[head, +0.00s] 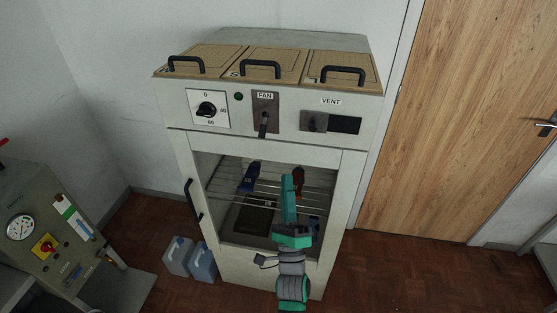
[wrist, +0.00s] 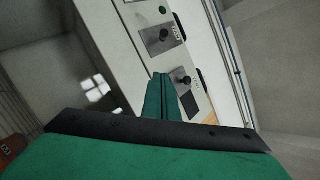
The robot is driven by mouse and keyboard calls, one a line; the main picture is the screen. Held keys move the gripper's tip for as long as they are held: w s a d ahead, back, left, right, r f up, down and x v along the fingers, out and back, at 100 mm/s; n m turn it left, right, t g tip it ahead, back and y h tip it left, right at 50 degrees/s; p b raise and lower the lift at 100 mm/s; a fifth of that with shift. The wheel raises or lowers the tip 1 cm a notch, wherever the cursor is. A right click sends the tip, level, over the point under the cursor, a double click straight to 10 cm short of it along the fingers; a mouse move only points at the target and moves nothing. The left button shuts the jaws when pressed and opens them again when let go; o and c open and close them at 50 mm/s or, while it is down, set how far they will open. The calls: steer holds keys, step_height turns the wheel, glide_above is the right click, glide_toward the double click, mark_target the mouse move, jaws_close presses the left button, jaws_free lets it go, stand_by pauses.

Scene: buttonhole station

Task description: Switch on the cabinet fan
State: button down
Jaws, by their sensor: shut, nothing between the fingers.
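The cabinet (head: 352,165) stands in the middle of the head view. Its fan switch (head: 264,124) is a black lever on a brown-grey plate under a FAN label, and the lever points down. The switch also shows in the wrist view (wrist: 163,37), beyond my fingertips. A small dark green lamp (head: 239,97) sits left of the switch and does not look lit. My gripper (head: 287,182) is shut and empty. In the head view it appears below and a little right of the switch, in front of the cabinet's opening, apart from the switch.
A dial (head: 206,109) is left of the switch and a VENT slider (head: 315,122) is right of it. Handled lids (head: 261,66) top the cabinet. Wire racks (head: 222,186) hold items inside. Canisters (head: 178,256) and a gauge unit (head: 48,225) stand left; a wooden door (head: 465,120) is right.

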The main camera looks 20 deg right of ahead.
mark_target(263, 129)
steer(key=x, duration=0.9)
steer(key=shift+w+r, duration=0.1)
steer(key=shift+w, duration=0.15)
steer(key=shift+w+a+r, duration=0.15)
steer(key=shift+a, duration=0.15)
steer(key=shift+w+a+r, duration=0.15)
steer(key=shift+a+r, duration=0.25)
steer(key=shift+a, duration=0.3)
steer(key=shift+w+a+r, duration=0.15)
steer(key=shift+a+r, duration=0.25)
steer(key=shift+a, duration=0.3)
steer(key=shift+w, duration=0.1)
